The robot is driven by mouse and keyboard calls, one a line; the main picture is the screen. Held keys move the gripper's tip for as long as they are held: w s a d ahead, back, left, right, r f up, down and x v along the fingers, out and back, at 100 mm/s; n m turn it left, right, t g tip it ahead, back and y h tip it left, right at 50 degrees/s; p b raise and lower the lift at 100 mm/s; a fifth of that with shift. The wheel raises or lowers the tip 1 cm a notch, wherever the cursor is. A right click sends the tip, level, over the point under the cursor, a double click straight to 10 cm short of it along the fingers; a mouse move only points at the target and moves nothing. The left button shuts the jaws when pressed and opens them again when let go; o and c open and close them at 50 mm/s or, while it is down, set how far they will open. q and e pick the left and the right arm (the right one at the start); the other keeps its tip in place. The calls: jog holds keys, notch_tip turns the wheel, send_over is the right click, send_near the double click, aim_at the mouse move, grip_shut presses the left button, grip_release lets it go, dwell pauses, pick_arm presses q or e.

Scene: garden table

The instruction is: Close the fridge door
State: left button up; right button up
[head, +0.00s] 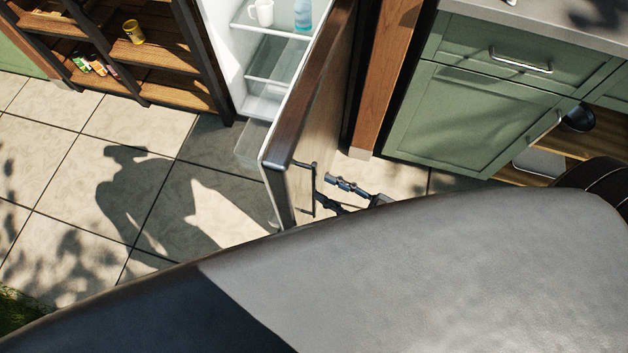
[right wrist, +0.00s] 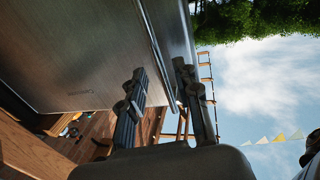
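The fridge door (head: 305,95) stands open in the head view, swung out from the white fridge body (head: 236,60). Its dark vertical handle (head: 314,190) is on the outer face near the free edge. My right gripper (head: 328,189) is just right of the handle. In the right wrist view, the door's metal panel (right wrist: 75,60) fills the upper left. The two fingers of my right gripper (right wrist: 160,80) are apart, with the handle bar (right wrist: 158,55) running between them. I see no clear contact. My left gripper is not in view.
Shelves inside the fridge hold a white mug (head: 261,12) and a blue bottle (head: 303,14). A wooden rack (head: 180,92) stands left of the fridge, a green cabinet (head: 470,120) to the right. Tiled floor (head: 60,190) left of the door is clear.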

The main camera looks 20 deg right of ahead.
aim_at(314, 183)
jog(key=shift+b+x, duration=0.3)
jog(key=shift+x, duration=1.85)
jog(key=shift+c, duration=0.4)
grip_shut()
